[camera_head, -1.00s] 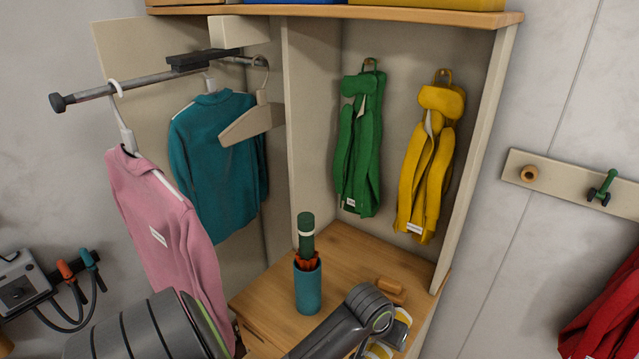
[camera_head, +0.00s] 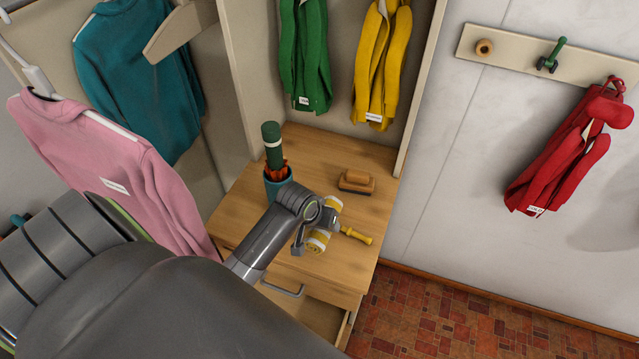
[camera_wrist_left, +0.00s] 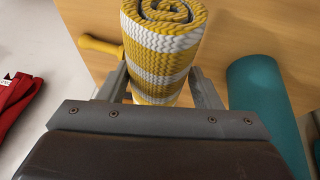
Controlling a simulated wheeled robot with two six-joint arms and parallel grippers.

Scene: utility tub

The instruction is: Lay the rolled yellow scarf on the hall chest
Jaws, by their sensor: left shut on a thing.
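The rolled yellow scarf, with white bands (camera_head: 316,241), is held between the fingers of my left gripper (camera_head: 318,222). In the left wrist view the scarf (camera_wrist_left: 165,50) stands out past the two fingers (camera_wrist_left: 160,88), its spiral end showing. It is over the front part of the wooden hall chest (camera_head: 232,215); I cannot tell whether it touches the top. The gripper hides part of the scarf. My right gripper is not in view.
A teal holder (camera_head: 277,182) with a green umbrella stands left of the scarf. A wooden brush (camera_head: 356,182) lies behind it. A yellow handle (camera_head: 357,235) lies to its right. Bare top remains at the right. A pink sweater (camera_head: 110,165) hangs at left.

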